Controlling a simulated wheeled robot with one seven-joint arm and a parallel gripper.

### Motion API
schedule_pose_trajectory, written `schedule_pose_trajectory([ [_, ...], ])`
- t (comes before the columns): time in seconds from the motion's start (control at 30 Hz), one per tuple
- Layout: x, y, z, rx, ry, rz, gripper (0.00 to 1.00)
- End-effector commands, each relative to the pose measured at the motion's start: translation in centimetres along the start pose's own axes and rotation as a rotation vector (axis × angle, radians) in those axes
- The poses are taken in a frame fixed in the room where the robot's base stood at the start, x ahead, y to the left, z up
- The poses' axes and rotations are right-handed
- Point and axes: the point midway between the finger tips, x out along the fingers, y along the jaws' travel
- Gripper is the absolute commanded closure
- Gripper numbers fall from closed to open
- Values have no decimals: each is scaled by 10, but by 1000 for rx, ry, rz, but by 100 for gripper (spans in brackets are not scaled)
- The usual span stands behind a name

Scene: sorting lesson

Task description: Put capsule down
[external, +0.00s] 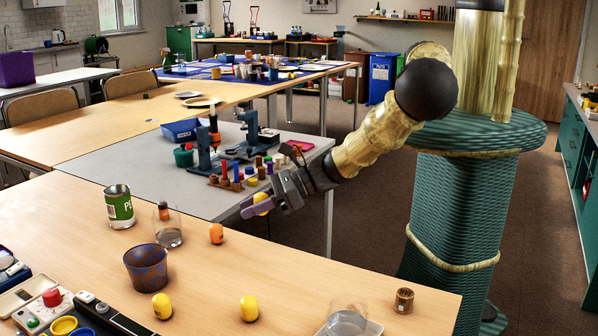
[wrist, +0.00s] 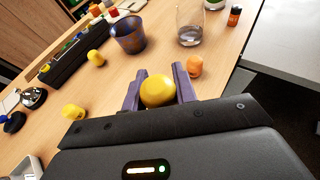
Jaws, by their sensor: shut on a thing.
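My gripper (external: 262,206) is shut on a yellow capsule (wrist: 158,91), which shows between the two purple fingers in the wrist view. In the external view the held capsule (external: 263,203) is partly hidden by the fingers. It is held at the far edge of the wooden table (external: 330,272), by the grey table. Two more yellow capsules, a left one (external: 162,306) and a right one (external: 249,308), stand on the wooden table. An orange capsule (external: 216,233) stands there too, near my gripper.
A blue-brown patterned cup (external: 146,268), a clear glass (external: 168,232) and a green-white can (external: 119,206) stand at left. Another glass (external: 347,320) and a brown cylinder (external: 404,300) are at front right. The table's middle right is clear. Coloured pegs (external: 236,172) stand on the grey table.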

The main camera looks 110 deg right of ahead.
Motion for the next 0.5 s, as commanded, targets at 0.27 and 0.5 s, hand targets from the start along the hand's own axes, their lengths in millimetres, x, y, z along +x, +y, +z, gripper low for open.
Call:
schedule_pose_trajectory([
  [0.27,0,0,0,0,0,0,93],
  [0.5,17,10,3,-2,-3,14,93],
])
